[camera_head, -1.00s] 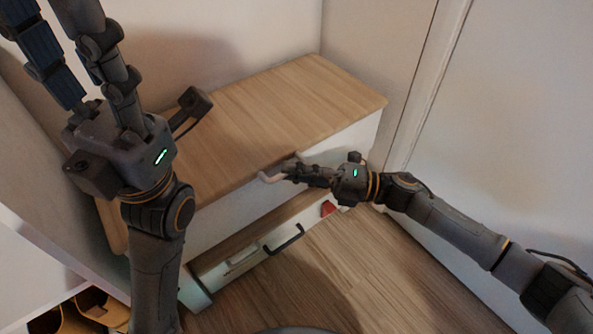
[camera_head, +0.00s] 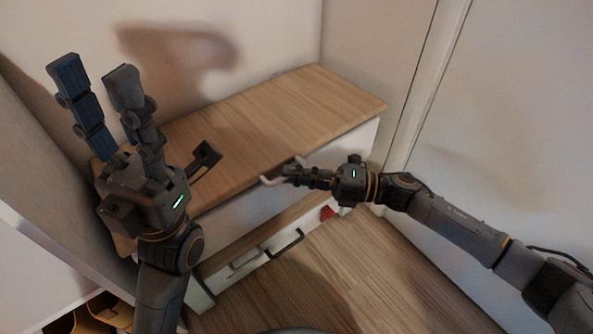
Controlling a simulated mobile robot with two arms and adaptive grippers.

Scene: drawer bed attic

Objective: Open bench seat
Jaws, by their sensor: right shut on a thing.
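The bench seat (camera_head: 265,112) is a light wooden board on a white bench body, in the middle of the head view. It looks about level and lies down on the bench. A pale curved handle (camera_head: 268,181) sits at its front edge, beside a small notch. My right gripper (camera_head: 288,173) is shut on this handle; its fingers hide part of it. My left gripper (camera_head: 150,118) is open and empty, with its fingers spread and pointing up. It is over the left end of the seat in the picture and hides that part.
Walls stand behind and left, and a white door (camera_head: 500,130) is at right. Wooden floor (camera_head: 345,265) is clear in front.

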